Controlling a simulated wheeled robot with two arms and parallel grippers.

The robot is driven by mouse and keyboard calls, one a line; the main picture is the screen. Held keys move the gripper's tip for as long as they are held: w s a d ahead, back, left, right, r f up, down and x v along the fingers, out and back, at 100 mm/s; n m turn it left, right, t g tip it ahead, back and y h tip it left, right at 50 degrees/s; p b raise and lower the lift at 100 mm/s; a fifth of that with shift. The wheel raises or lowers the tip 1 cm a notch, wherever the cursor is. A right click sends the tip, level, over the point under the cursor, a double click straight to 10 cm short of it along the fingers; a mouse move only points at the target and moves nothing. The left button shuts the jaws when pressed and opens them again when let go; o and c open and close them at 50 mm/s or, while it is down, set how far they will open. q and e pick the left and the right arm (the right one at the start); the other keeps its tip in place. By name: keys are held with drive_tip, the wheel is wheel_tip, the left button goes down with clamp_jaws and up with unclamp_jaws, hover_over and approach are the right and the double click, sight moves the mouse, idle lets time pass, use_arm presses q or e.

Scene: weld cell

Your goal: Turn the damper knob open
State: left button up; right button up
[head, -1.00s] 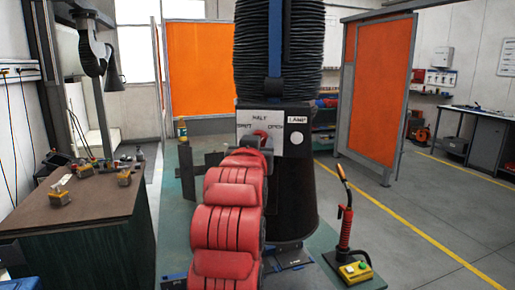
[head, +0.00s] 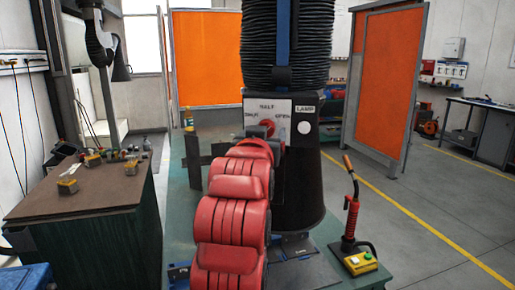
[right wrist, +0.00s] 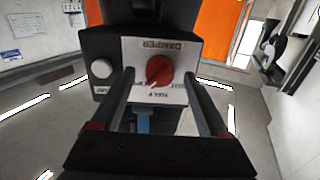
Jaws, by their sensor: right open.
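The red damper knob (head: 267,127) sits on a white label plate (head: 281,110) on the front of a black box below the ribbed hose. The right wrist view shows the knob (right wrist: 159,70) and its plate upside down, with a pale pointer mark towards the knob's lower left and the word HALF below it. My right gripper (right wrist: 158,76) is open, its two fingers on either side of the knob; I cannot tell whether they touch it. In the head view my red right arm hides most of this gripper. My left gripper is not in view.
A round white button (head: 304,128) under a LAMP label is beside the plate. A brown-topped bench (head: 85,195) is at the left. Orange screens (head: 376,90) stand behind.

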drive_tip(key=s+a, duration=0.2)
drive_tip(key=s, duration=1.4)
drive_tip(key=shift+s, duration=0.15)
drive_tip(key=shift+a, duration=0.1)
